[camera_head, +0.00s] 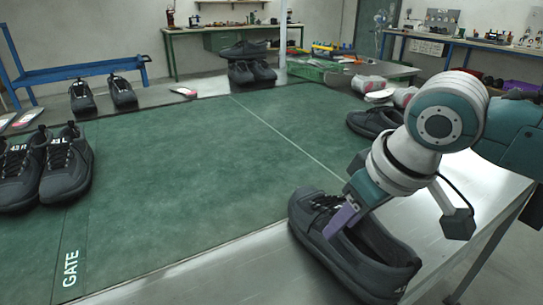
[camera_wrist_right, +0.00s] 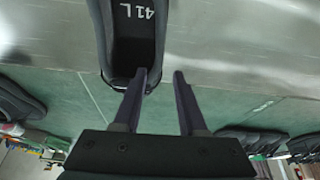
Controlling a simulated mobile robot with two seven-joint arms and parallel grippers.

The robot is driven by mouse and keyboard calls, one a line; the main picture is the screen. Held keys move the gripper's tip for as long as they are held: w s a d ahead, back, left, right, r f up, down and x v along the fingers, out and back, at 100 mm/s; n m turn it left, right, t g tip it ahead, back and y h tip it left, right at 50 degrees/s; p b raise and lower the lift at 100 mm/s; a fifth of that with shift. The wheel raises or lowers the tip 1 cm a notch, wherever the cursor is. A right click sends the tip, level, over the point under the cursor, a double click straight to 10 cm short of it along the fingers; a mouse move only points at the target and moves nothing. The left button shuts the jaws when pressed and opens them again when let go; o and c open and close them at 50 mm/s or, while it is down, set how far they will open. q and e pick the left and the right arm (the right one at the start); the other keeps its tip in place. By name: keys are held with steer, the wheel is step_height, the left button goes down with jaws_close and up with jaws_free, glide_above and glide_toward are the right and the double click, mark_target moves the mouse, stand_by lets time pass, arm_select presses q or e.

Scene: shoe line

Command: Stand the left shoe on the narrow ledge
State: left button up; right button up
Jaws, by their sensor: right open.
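A dark grey shoe (camera_head: 384,262) lies sole down on the bare metal at the front of the table, its toe at the mat's edge. The right wrist view shows its opening (camera_wrist_right: 133,45) with "41 L" on the insole. My right gripper (camera_head: 342,222) is over the shoe, its purple fingers hiding part of the opening. In the right wrist view the fingers (camera_wrist_right: 163,78) are apart with nothing between them; the left finger overlaps the shoe's rim, and I cannot tell whether they touch. My left gripper is not in view. I cannot tell which surface is the narrow ledge.
A pair of dark shoes (camera_head: 62,172) stands at the left of the green mat (camera_head: 190,160), near the "GATE" label. Another dark shoe (camera_head: 372,122) lies behind my right arm. More shoes (camera_head: 250,72) stand at the far edge. The mat's middle is clear.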

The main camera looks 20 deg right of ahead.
steer(key=p+v, duration=0.1)
steer(key=v, duration=0.5)
steer(key=s+a+f, duration=0.1)
steer(key=s+a, duration=0.2)
steer(key=s, duration=0.5)
steer(key=s+a+f+g, duration=0.1)
steer(key=s+a, duration=0.2)
steer(key=s, duration=0.5)
steer(key=shift+s+a+f, duration=0.2)
steer(key=shift+s+a, duration=0.1)
steer(key=shift+a, duration=0.05)
